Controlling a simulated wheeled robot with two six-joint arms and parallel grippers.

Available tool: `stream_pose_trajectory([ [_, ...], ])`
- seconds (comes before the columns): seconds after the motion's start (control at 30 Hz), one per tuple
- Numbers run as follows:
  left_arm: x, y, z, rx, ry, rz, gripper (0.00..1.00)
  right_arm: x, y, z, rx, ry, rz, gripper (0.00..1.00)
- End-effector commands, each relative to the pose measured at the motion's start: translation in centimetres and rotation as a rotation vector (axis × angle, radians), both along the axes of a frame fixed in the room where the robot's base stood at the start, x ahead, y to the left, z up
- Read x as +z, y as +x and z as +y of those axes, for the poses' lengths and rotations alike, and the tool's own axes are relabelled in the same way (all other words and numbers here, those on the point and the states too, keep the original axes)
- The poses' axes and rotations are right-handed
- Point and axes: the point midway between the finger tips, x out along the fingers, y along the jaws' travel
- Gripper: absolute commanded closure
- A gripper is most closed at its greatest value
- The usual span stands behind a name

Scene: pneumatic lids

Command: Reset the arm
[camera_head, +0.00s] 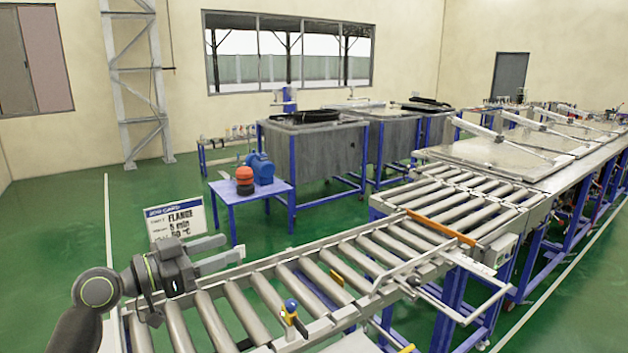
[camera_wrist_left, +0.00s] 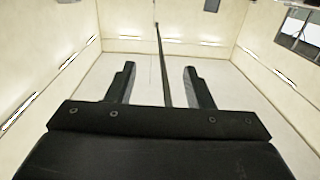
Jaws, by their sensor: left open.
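My left arm comes in from the lower left in the head view. Its dark gripper (camera_head: 216,250) is above the near left end of the roller conveyor and points right. My right gripper is not in view.
A sign (camera_head: 177,221) stands behind the gripper. A blue table (camera_head: 222,189) holds red and blue items. Grey tanks (camera_head: 318,152) stand behind.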

Motion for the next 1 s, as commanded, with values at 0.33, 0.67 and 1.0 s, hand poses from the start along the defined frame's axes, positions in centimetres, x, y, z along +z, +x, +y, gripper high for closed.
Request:
stream_pose_trajectory([
  [0.33, -7.0, -2.0, 0.1, 0.055, 0.089, 0.116, 0.53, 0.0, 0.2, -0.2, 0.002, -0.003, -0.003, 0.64],
  [0.67, -17.2, -6.9, 1.3, 0.175, 0.233, 0.317, 0.53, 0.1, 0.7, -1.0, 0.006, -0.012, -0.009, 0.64],
  [1.0, -30.5, -20.5, 6.4, 0.503, 0.463, 0.73, 0.53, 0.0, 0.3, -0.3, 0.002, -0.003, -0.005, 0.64],
])
